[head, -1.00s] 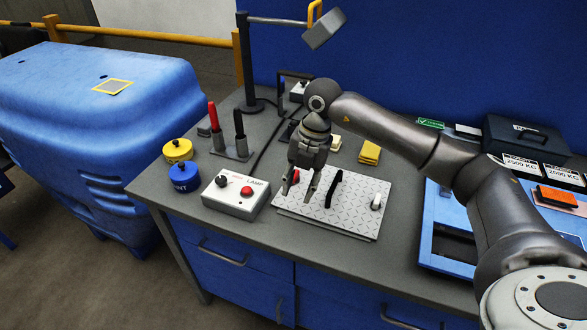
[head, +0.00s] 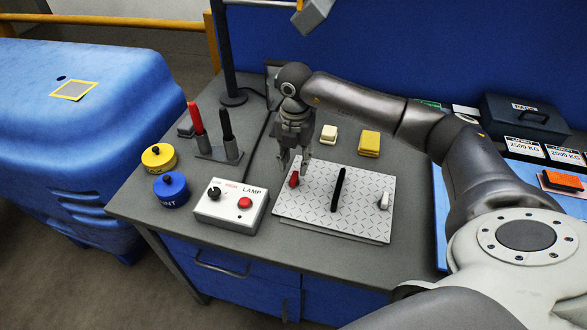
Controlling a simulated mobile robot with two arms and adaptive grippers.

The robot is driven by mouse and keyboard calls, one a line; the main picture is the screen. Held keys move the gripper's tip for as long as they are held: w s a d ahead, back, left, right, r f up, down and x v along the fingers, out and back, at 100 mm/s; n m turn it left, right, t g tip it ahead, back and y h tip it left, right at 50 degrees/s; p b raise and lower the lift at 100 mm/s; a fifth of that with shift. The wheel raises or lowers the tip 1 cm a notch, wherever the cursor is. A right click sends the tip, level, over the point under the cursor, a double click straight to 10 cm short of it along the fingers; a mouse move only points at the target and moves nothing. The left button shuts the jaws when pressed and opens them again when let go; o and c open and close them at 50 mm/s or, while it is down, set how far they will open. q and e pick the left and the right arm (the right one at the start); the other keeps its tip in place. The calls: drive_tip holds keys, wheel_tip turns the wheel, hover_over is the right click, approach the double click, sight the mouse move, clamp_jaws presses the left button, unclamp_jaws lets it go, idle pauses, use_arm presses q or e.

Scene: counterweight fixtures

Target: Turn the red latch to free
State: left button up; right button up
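The red latch (head: 294,179) is a small red handle at the left part of a grey diamond-pattern plate (head: 310,223) on the workbench. My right gripper (head: 293,168) points down at the plate's back left edge, right by the latch. Its two fingers are apart, and I see nothing held between them. The latch shows in front of and between the fingertips; I cannot tell whether they touch it. A black handle (head: 338,190) and a white handle (head: 384,201) are on the same plate to the right. My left gripper is not in view.
A lamp control box (head: 230,220) with a red button stands left of the plate. Yellow (head: 158,158) and blue (head: 171,191) round weights stand farther left. Red and black upright handles (head: 218,152) stand behind the box. Yellow blocks (head: 369,142) lie behind the plate.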

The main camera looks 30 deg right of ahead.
sight(294, 176)
drive_tip(key=f, duration=0.4)
drive_tip(key=shift+w+f+p, duration=0.2)
drive_tip(key=shift+p, duration=0.2)
drive_tip(key=shift+f, duration=0.6)
drive_tip(key=shift+c, duration=0.9)
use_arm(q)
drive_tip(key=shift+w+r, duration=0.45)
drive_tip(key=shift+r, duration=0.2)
use_arm(e)
clamp_jaws()
